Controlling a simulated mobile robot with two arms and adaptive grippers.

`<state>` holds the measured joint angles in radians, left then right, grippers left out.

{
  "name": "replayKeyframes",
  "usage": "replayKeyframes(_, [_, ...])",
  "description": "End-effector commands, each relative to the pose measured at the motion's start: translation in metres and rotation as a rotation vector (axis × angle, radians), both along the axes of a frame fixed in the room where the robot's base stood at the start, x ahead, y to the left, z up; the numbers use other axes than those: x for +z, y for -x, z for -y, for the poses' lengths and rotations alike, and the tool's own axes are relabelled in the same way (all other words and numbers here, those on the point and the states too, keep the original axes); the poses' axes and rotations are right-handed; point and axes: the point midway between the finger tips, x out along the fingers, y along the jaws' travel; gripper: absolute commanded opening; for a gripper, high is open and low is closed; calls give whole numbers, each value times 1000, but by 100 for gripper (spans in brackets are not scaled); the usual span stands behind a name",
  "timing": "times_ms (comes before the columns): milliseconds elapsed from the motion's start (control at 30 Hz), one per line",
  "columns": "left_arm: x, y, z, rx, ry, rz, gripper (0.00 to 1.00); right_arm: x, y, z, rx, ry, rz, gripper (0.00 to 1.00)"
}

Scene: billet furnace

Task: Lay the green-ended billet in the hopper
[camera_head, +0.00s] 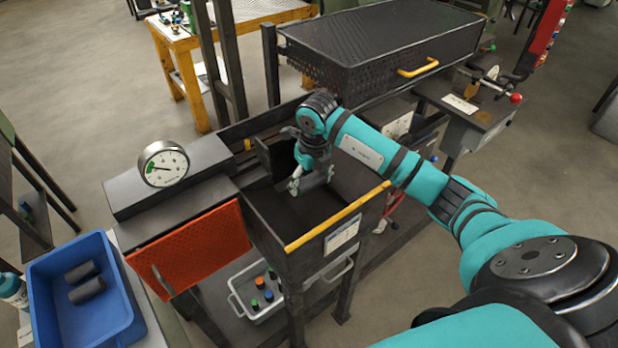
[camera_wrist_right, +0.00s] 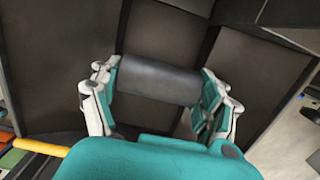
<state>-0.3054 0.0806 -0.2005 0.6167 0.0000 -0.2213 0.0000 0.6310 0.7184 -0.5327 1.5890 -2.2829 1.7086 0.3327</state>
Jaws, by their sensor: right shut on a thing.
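My right gripper (camera_head: 308,183) reaches down into the dark, open-topped hopper (camera_head: 268,205), inside its walls and behind its yellow front edge. In the right wrist view the gripper (camera_wrist_right: 160,75) is shut on a dark grey billet (camera_wrist_right: 158,82), with one finger at each end. The fingers cover the billet's ends, so I cannot see their colour. Dark hopper walls lie around and behind the billet. I cannot tell whether the billet touches the hopper floor. My left gripper is not in view.
A grey crate (camera_head: 236,300) below the hopper holds several billets with coloured ends. A blue bin (camera_head: 122,312) at the left holds two dark billets. A dial gauge (camera_head: 163,164) and orange panel (camera_head: 205,248) stand left of the hopper. A black perforated hood (camera_head: 375,45) is behind.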

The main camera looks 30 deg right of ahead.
Motion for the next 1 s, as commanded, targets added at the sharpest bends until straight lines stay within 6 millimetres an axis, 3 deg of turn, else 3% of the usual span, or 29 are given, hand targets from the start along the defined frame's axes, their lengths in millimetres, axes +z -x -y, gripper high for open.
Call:
replayKeyframes(133, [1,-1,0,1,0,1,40,2,-1,0,0,0,5,18])
replayKeyframes(167, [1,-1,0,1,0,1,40,2,-1,0,0,0,5,77])
replayKeyframes(333, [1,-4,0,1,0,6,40,2,-1,0,0,0,3,99])
replayKeyframes(667, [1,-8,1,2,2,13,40,2,1,0,0,0,-1,100])
replayKeyframes(767, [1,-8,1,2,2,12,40,13,1,1,-1,1,2,100])
replayKeyframes(1000, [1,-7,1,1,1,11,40,63,6,1,1,1,6,100])
